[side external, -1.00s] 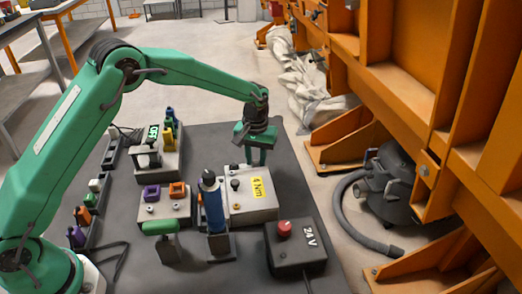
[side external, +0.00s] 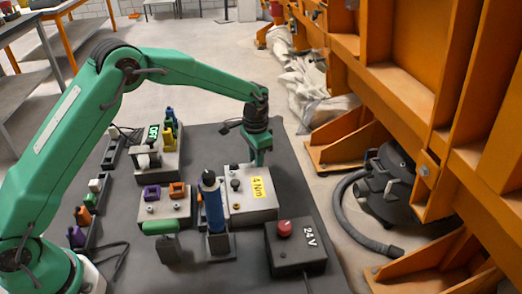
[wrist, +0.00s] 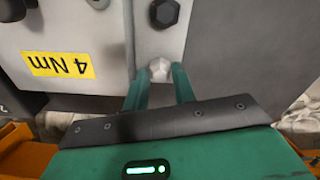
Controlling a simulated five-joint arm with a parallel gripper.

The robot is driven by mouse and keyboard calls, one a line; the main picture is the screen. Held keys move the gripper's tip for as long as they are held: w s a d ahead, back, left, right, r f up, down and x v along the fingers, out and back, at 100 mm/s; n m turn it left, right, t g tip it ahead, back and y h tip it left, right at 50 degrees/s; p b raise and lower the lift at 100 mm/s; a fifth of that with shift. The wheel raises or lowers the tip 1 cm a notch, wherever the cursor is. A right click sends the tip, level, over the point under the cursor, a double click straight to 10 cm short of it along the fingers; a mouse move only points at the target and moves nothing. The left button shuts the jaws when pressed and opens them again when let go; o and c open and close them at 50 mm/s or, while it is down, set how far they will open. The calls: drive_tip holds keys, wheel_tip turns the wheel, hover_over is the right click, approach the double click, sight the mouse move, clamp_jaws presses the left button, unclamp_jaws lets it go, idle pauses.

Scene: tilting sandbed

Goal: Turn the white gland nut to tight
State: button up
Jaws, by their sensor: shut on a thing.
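The white gland nut (wrist: 159,69) is a small pale hex piece on the light grey face of the box marked 4 Nm (wrist: 70,25). In the wrist view my gripper (wrist: 158,78) has its two green fingers on either side of the nut, shut on it. In the side view my gripper (side external: 257,163) points down at the far edge of the 4 Nm box (side external: 262,203). The nut is hidden behind the fingers there.
A black hex fitting (wrist: 163,13) sits close to the nut on the same face. A blue cylinder (side external: 213,205) stands at the box's left. A black 24 V box (side external: 290,250) with a red button is in front. The mat right of my gripper is clear.

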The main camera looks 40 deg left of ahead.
drive_tip(key=shift+r+m, duration=0.1)
drive_tip(key=shift+m, duration=0.2)
drive_tip(key=o, duration=0.9)
drive_tip(key=shift+o, duration=0.4)
drive_tip(key=shift+n, duration=0.5)
